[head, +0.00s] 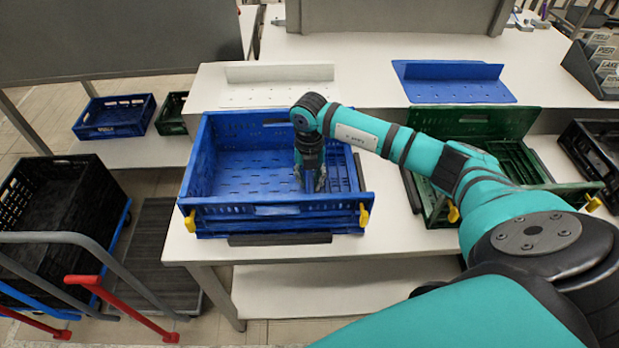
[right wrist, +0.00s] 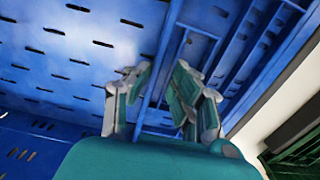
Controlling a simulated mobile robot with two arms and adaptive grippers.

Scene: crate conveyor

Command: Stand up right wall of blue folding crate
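The blue folding crate (head: 275,207) stands on the white table, with its left, back and front walls upright. Its right wall (head: 342,172) looks folded down low along the right side; it also shows in the right wrist view (right wrist: 215,45). My right gripper (head: 312,188) points down inside the crate, near this right side. In the right wrist view its fingers (right wrist: 158,98) are spread apart over the wall's edge and the crate floor, with nothing clearly held between them. Whether the fingertips touch the wall I cannot tell. My left gripper is not in view.
A green crate (head: 520,122) stands close on the right, partly behind my right arm. Yellow latches (head: 364,215) sit at the blue crate's front corners. A black crate (head: 65,165) on a cart is at the left. A blue panel (head: 455,90) lies behind.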

